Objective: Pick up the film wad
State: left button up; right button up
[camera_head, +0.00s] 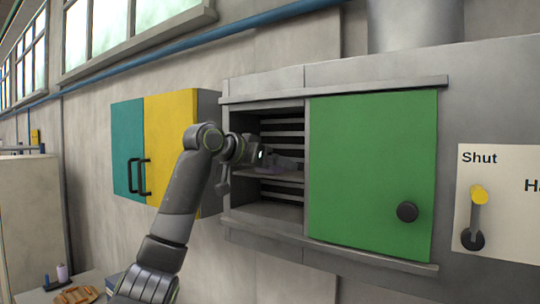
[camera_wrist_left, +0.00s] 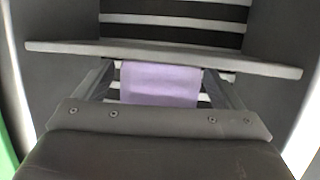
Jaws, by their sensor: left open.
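The film wad (camera_wrist_left: 160,84) is a pale purple, blocky piece inside the grey wall cabinet. In the left wrist view it lies between the two fingers of my left gripper (camera_wrist_left: 162,92), with a gap showing on each side. My left gripper is open around it and does not appear to touch it. In the head view my left gripper (camera_head: 268,160) reaches into the open left part of the cabinet, and the wad is hard to make out there. My right gripper is in neither view.
A grey shelf (camera_wrist_left: 165,58) crosses just beyond the wad, with slats behind. The green sliding door (camera_head: 370,170) covers the cabinet's right part. A teal and yellow cupboard (camera_head: 170,140) hangs to the left. A lever (camera_head: 476,215) on a panel marked "Shut" is at right.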

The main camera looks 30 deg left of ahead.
pick_arm(q)
jog(key=shift+w+d+f, duration=0.2)
jog(key=shift+w, duration=0.35)
jog(key=c, duration=1.1)
jog(key=shift+o, duration=0.2)
jog(key=shift+r, duration=0.15)
